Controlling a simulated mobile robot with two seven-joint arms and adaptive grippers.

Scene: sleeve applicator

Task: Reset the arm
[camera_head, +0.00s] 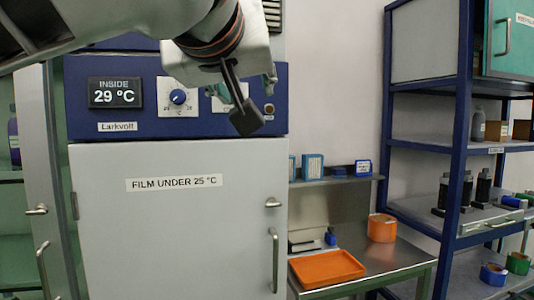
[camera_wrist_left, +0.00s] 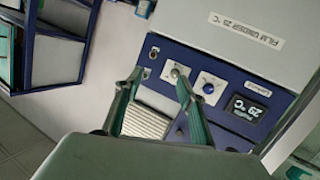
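My left arm comes in from the upper left in the head view. Its gripper (camera_head: 257,103) is in front of the blue control panel (camera_head: 130,125) of a grey cabinet, overlapping the panel's right part. In the left wrist view the two fingers of my left gripper (camera_wrist_left: 158,72) stand apart with nothing between them. The panel's knob (camera_head: 178,97) and its display (camera_head: 115,92), reading 29 °C inside, are to the left of the gripper. The gripper hides part of a label on the panel. I cannot tell whether the fingers touch the panel. My right gripper is not in view.
The cabinet door (camera_head: 170,230) is shut and labelled "FILM UNDER 25 °C". To its right, a steel table holds an orange tray (camera_head: 327,268) and an orange container (camera_head: 382,228). A blue-framed shelf (camera_head: 455,150) with bottles and tape rolls stands at far right.

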